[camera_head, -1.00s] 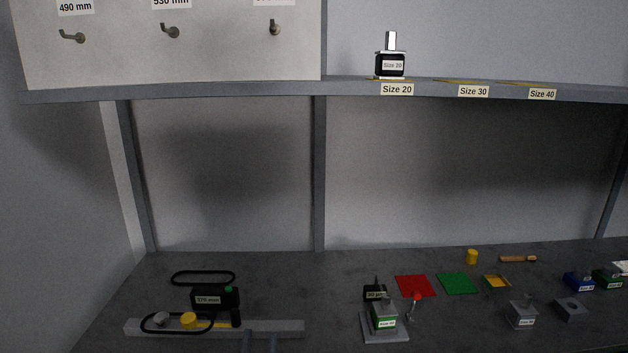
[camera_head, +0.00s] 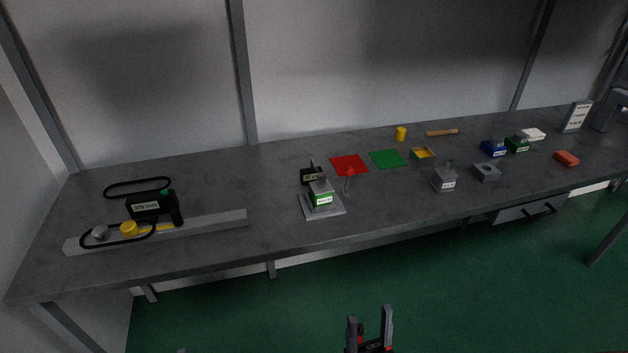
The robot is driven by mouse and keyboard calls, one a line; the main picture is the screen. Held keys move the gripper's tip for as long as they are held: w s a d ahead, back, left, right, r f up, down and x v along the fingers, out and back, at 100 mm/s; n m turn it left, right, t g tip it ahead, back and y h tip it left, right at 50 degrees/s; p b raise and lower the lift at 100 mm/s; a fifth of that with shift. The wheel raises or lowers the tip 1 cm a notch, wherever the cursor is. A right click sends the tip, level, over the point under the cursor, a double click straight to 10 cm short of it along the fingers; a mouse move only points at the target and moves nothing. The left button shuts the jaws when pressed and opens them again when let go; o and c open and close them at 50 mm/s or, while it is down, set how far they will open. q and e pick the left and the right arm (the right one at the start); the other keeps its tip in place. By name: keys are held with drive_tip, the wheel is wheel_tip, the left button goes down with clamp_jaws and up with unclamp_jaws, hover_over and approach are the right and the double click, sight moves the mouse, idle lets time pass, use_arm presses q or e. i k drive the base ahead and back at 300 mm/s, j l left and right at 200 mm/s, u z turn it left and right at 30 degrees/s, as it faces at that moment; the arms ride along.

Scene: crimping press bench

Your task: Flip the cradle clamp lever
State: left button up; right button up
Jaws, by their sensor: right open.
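The cradle (camera_head: 335,209) is a grey plate near the front edge of the bench, with a grey and green labelled block (camera_head: 321,196) seated on it. A black part stands just behind the block. My right gripper (camera_head: 370,325) shows at the bottom of the view, in front of and below the bench edge. Its two fingers point up, apart and empty, well away from the lever. My left gripper is not in view.
A red mat (camera_head: 349,163) and a green mat (camera_head: 387,158) lie behind the lever. A grey block (camera_head: 444,180) and another grey part (camera_head: 486,172) stand to the right. A belt rig (camera_head: 200,226) lies at left. Bare bench surrounds the cradle's left side.

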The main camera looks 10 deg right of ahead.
sight(349, 171)
drive_tip(key=j+z, duration=0.45)
drive_tip(key=j, duration=0.25)
drive_tip(key=k+j+z, duration=0.15)
drive_tip(key=j+z, duration=0.35)
drive_tip(key=j, duration=0.2)
drive_tip(key=i+l+u, duration=0.35)
drive_tip(key=l, duration=0.15)
drive_tip(key=i+j, duration=0.25)
drive_tip(key=i, duration=0.2)
